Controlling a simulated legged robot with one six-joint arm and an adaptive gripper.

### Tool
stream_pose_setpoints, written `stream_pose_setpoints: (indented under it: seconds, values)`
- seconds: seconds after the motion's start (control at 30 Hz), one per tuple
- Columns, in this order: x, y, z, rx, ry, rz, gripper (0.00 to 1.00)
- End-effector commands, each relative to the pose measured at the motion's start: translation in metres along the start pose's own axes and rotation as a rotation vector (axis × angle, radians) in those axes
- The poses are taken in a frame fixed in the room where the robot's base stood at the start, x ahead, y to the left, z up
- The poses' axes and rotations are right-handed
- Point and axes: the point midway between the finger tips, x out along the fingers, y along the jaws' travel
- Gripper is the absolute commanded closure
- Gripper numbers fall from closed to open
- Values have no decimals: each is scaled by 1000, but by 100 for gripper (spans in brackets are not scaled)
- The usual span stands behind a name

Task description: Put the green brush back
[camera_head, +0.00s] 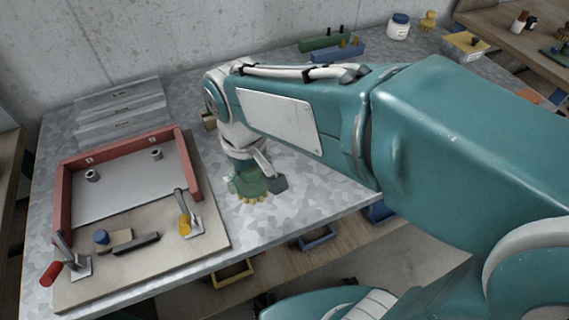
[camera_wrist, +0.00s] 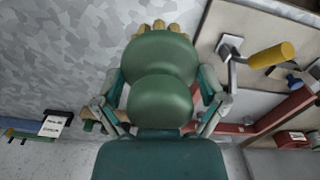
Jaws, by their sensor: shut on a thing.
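The green brush (camera_head: 248,187) has a rounded green body and yellow bristles. It hangs below my gripper (camera_head: 255,178) over the grey mottled tabletop, to the right of the fixture board. The bristles point down, close to the tabletop; I cannot tell whether they touch it. In the wrist view the green brush (camera_wrist: 162,55) fills the space between the two fingers of my gripper (camera_wrist: 162,82), which is shut on it. The bristles show past its far end. My arm hides part of the table behind the gripper.
A wooden board (camera_head: 195,252) with a red frame (camera_head: 63,205) and toggle clamps (camera_head: 188,222) stands to the left. Green (camera_head: 322,42) and blue (camera_head: 337,53) blocks, a white jar (camera_head: 398,27) and a yellow brush-like item (camera_head: 428,20) stand at the back. Bare tabletop lies right of the board.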

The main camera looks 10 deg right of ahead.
Motion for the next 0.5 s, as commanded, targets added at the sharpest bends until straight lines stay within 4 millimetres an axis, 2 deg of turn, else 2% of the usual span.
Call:
stream_pose_setpoints:
  seconds: [0.17, 0.5]
  values:
    - [8, 11, -11, 8, -2, 0, 54]
    - [40, 61, -63, 7, -2, -1, 54]
